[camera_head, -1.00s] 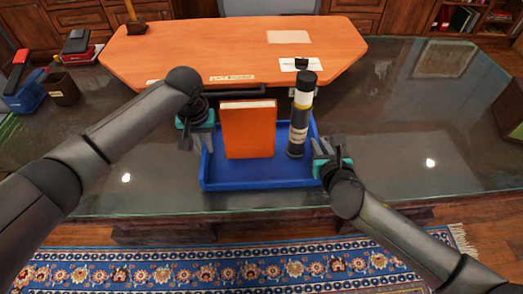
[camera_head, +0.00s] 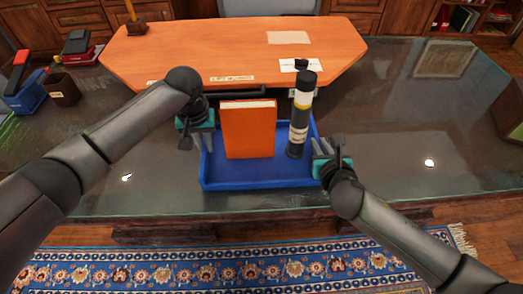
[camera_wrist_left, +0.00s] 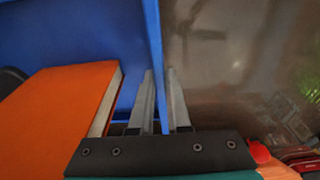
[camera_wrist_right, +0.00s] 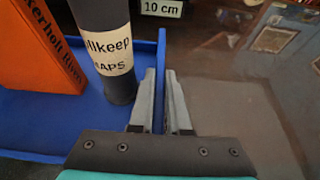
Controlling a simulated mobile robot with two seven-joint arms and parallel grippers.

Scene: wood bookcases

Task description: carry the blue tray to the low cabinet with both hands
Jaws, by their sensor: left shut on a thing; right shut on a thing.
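The blue tray (camera_head: 262,180) rests on or just above the glass-topped desk; I cannot tell which. An orange book (camera_head: 248,130) stands upright in it, and a dark map tube (camera_head: 300,120) with a pale label stands at its right. My left gripper (camera_head: 203,140) is shut on the tray's left wall, which shows between the fingers in the left wrist view (camera_wrist_left: 158,90). My right gripper (camera_head: 322,152) is shut on the right wall, seen between the fingers in the right wrist view (camera_wrist_right: 160,90). The low cabinet cannot be made out for certain.
The glass-topped desk (camera_head: 400,110) has free room at the right. An orange wooden top (camera_head: 180,55) lies behind the tray. A patterned rug (camera_head: 200,270) covers the floor in front.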

